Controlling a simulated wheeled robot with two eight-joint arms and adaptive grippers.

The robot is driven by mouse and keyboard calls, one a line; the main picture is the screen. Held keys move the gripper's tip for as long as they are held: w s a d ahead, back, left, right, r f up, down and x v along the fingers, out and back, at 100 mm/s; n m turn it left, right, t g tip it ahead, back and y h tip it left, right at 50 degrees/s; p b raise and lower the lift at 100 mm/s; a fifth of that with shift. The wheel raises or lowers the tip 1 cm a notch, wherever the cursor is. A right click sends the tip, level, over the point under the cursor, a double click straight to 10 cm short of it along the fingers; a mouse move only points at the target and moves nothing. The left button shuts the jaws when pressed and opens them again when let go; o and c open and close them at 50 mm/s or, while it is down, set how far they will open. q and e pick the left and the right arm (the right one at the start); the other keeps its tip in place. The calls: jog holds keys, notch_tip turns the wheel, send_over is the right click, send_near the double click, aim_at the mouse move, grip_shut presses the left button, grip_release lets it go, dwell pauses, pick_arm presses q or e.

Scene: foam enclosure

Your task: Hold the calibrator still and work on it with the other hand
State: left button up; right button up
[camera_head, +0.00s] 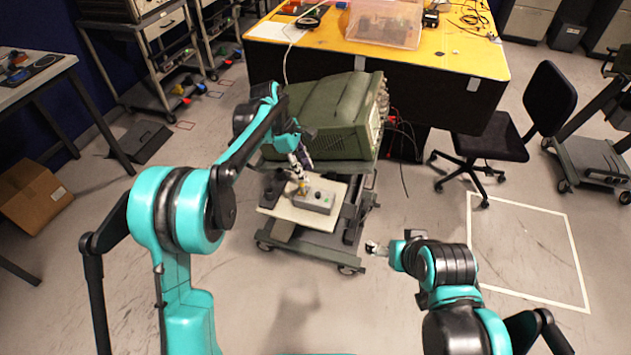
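A small grey box with a dark knob or button on top, which looks like the calibrator (314,201), sits on the light board (290,213) of a wheeled cart. My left gripper (300,178) points down just behind and left of the box, close above the board. Its fingers are small and partly merge with dark and orange-brown details there, so contact with the box cannot be told. My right gripper (373,248) is in front and to the right of the cart, apart from the box. Its finger opening is too small to make out.
A large green instrument (335,115) stands on the cart's upper level, behind the box. A yellow-topped table (440,50) with a clear bin (385,25) is behind it. A black chair (490,135) stands at right. Open floor lies in front, with a white taped rectangle (530,295) at right.

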jog(key=w+a+f+m+g+y, duration=0.1)
jog(key=w+a+m+y, duration=0.1)
jog(key=w+a+m, duration=0.3)
jog(key=w+a+f+m+y, duration=0.1)
jog(key=w+m+y, duration=0.15)
jog(key=w, duration=0.45)
jog(key=w+a+f+m+g+y, duration=0.1)
jog(key=w+a+m+y, duration=0.15)
jog(key=w+m, duration=0.2)
jog(key=m+y, duration=0.2)
jog(key=m, duration=0.2)
send_near(306, 197)
jog(key=w+f+m+y, duration=0.2)
jog(key=f+m, duration=0.1)
jog(key=f+m+y, duration=0.1)
jog(key=shift+w+f+m+g, duration=0.15)
jog(key=shift+w+m+g, duration=0.15)
jog(key=shift+w+g, duration=0.1)
jog(key=shift+a+f+y, duration=0.3)
jog(key=shift+f+y, duration=0.1)
jog(key=x, duration=0.7)
jog(key=shift+w+a+f, duration=0.1)
jog(key=shift+a, duration=0.05)
